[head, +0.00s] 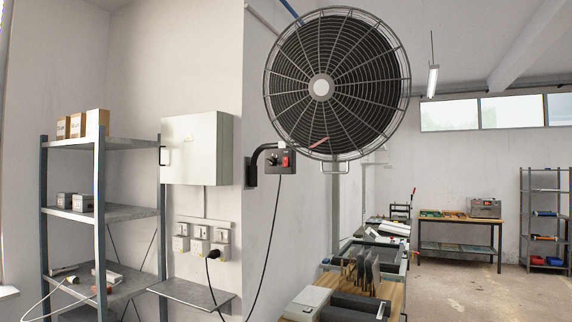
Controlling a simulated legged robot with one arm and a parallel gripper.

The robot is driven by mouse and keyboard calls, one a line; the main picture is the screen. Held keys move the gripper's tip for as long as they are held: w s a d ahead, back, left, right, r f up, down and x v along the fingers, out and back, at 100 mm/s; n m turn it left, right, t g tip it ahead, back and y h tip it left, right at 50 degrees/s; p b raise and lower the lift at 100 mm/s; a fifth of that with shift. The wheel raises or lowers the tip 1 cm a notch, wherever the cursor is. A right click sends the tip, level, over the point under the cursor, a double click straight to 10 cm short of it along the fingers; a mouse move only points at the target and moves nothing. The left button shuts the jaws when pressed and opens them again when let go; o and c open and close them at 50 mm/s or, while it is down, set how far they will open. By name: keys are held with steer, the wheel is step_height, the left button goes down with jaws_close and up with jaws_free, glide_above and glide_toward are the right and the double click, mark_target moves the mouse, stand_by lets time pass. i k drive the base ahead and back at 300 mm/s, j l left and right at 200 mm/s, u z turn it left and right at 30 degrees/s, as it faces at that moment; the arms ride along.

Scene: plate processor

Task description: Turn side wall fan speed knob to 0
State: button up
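A large round wall fan (337,85) with a wire guard hangs on the side wall, in the upper middle of the head view. Below its left edge is a small dark control box (279,168) on a black bracket arm. A red switch (286,161) shows on the right of the box's face. A small dark round shape left of the switch may be the speed knob (272,159); its setting is too small to read. My gripper is not in this view.
A metal shelf rack (100,145) stands at the left, beside a grey wall cabinet (197,148) and sockets. A black cable (264,255) hangs from the control box. A cluttered workbench (398,298) lies below the fan. Open floor (470,295) shows at the right.

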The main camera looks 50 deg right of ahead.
mark_target(271, 161)
steer(key=z, duration=1.5)
